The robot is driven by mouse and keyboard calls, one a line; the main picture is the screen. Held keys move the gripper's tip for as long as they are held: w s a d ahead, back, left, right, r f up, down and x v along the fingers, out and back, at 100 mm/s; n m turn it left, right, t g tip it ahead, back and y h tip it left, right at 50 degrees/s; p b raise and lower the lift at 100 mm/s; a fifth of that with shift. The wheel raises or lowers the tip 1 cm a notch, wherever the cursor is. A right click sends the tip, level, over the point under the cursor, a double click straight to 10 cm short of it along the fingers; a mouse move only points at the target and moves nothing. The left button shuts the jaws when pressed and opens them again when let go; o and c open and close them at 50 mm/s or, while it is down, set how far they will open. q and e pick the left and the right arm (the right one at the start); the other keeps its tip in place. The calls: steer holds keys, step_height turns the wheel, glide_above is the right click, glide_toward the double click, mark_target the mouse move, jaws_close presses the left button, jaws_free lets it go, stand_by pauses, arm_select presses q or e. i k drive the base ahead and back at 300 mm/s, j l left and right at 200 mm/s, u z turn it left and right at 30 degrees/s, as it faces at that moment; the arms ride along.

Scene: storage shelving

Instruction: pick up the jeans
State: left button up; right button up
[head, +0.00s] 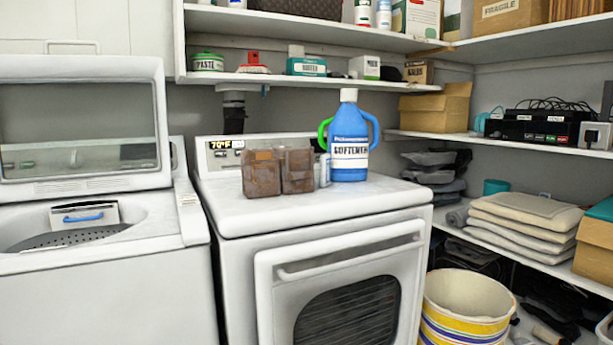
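I cannot clearly make out the jeans. A stack of dark grey folded cloth (434,176) sits at the back of the right-hand lower shelving, just right of the dryer; I cannot tell whether jeans are in it. A stack of beige-grey folded cloth (520,222) lies on the lower right shelf, in front of and to the right of the dark stack. Neither of my grippers is in the head view.
An open top-load washer (100,285) stands left of a white dryer (235,270). A blue softener jug (350,130) and brown containers (262,173) stand on the dryer. A striped bin (465,315) is on the floor at right. Cardboard boxes (435,108) fill parts of the shelves.

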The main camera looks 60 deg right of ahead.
mark_target(266, 172)
steer(key=k+l, duration=0.7)
steer(key=l, duration=0.2)
